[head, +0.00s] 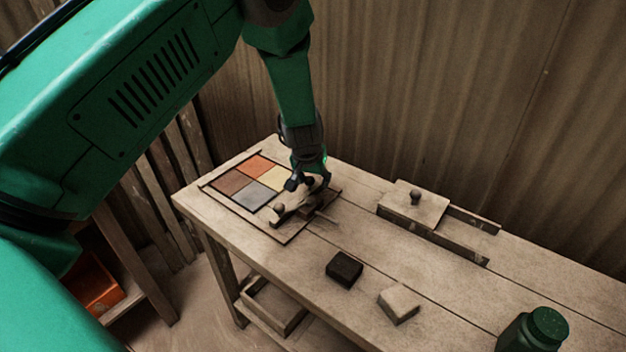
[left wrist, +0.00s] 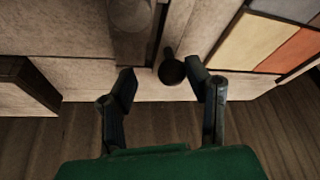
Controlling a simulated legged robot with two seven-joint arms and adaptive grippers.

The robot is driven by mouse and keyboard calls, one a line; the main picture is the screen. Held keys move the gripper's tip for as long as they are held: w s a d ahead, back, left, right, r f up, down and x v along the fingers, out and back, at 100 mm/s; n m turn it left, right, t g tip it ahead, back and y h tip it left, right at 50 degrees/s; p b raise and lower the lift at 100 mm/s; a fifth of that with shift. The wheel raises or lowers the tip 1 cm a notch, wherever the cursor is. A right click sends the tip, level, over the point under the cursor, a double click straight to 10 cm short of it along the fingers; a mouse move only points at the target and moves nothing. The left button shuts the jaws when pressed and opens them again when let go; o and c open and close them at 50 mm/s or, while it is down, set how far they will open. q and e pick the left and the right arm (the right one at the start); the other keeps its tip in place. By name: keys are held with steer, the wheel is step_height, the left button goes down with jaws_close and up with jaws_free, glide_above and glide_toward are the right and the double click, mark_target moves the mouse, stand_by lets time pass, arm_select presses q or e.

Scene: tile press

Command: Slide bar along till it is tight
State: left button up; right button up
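The tile frame (head: 240,220) lies at the left end of the bench, with brown, orange, grey and cream tiles (head: 262,165) in it. The wooden bar (head: 292,208) lies across the frame just right of the tiles, with a round knob (head: 278,209) at its near end. My left gripper (head: 305,184) is low over the bar and hides part of it. In the left wrist view its fingers (left wrist: 163,82) are apart, with a dark knob (left wrist: 171,69) between them. Contact with that knob cannot be told. My right gripper is not in view.
A dark block (head: 344,269) and a pale block (head: 399,304) lie on the bench (head: 450,320). A knobbed wooden slide (head: 420,205) on a rail stands at the back. A green jar (head: 535,330) stands front right. A corrugated wall is behind.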

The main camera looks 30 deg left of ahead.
arm_select(q)
steer(key=shift+a+f, duration=0.15)
steer(key=shift+a, duration=0.5)
steer(key=shift+c, duration=1.3)
steer(key=shift+a+f, duration=0.15)
steer(key=shift+a, duration=0.15)
steer(key=c, duration=0.6)
steer(key=shift+a+f, duration=0.1)
steer(key=shift+a, duration=0.1)
jaws_close()
steer(key=a, duration=0.3)
steer(key=shift+w+a+r+p, duration=0.1)
steer(key=shift+w+r+p, duration=0.15)
steer(key=shift+r+p, duration=0.05)
steer(key=shift+w+a, duration=0.1)
steer(key=shift+a, duration=0.45)
steer(key=shift+a+f, duration=0.1)
steer(key=shift+a, duration=0.3)
steer(key=o, duration=0.9)
jaws_free()
steer(key=shift+c, duration=0.2)
steer(key=shift+d, duration=0.5)
steer(key=v, duration=1.2)
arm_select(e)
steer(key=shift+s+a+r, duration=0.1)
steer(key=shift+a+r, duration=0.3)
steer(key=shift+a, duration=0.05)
